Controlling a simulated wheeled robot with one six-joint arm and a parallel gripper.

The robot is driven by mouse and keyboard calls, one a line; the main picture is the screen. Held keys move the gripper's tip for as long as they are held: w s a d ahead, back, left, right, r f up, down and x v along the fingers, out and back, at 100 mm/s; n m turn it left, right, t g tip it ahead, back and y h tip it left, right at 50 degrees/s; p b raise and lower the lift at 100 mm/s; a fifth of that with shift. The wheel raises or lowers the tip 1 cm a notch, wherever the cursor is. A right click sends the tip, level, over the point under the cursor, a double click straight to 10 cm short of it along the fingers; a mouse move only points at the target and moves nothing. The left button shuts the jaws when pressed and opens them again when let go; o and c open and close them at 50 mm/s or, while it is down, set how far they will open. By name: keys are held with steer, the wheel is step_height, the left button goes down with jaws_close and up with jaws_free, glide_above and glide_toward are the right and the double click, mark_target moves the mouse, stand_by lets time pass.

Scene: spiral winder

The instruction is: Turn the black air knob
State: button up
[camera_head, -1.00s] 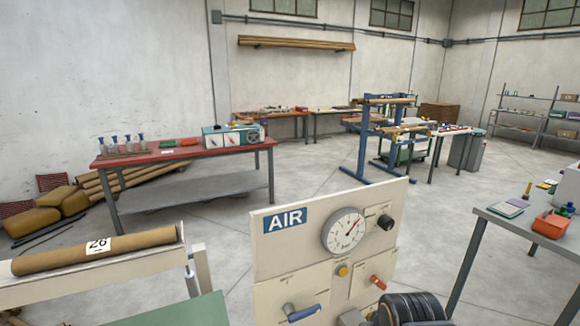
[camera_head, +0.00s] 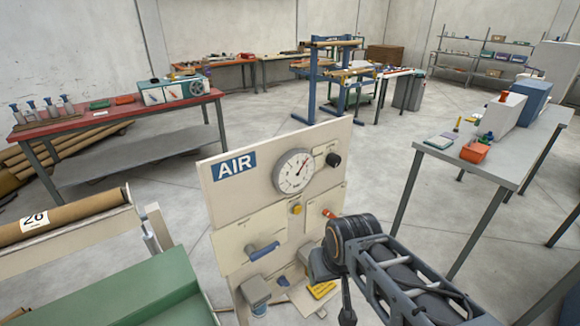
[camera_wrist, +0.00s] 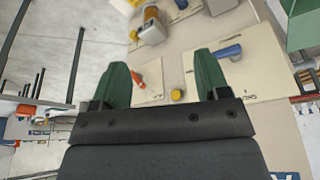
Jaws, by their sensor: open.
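The black air knob (camera_head: 333,159) sits at the upper right of the beige AIR panel (camera_head: 215,195), right of the round gauge (camera_head: 294,172), in the head view. I cannot make it out in the wrist view. My gripper (camera_wrist: 160,66) is open and empty in the wrist view, its two green fingers spread in front of the panel, which appears upside down there. An orange-red lever (camera_wrist: 138,80) and a yellow button (camera_wrist: 176,96) show between and below the fingers. In the head view my arm is at the lower right, and the fingers cannot be seen.
A blue-handled lever (camera_head: 262,251) is low on the panel. A roller with a cardboard tube (camera_head: 70,215) and a green surface (camera_head: 125,300) stand to the left. A grey table (camera_head: 500,160) with boxes stands at the right. Open floor lies between it and the panel.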

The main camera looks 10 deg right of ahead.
steer(key=m+t+y+p, duration=0.6)
steer(key=m+t, duration=0.7)
steer(key=m, duration=1.8)
glide_toward(337, 162)
steer(key=shift+y, duration=0.7)
steer(key=x, duration=0.3)
steer(key=p+x, duration=0.1)
steer(key=x, duration=0.2)
steer(key=p+x, duration=0.1)
steer(key=x, duration=0.3)
steer(key=shift+w+d+f, duration=0.25)
steer(key=shift+d+f, duration=0.05)
steer(key=shift+d, duration=0.05)
steer(key=shift+c, duration=0.4)
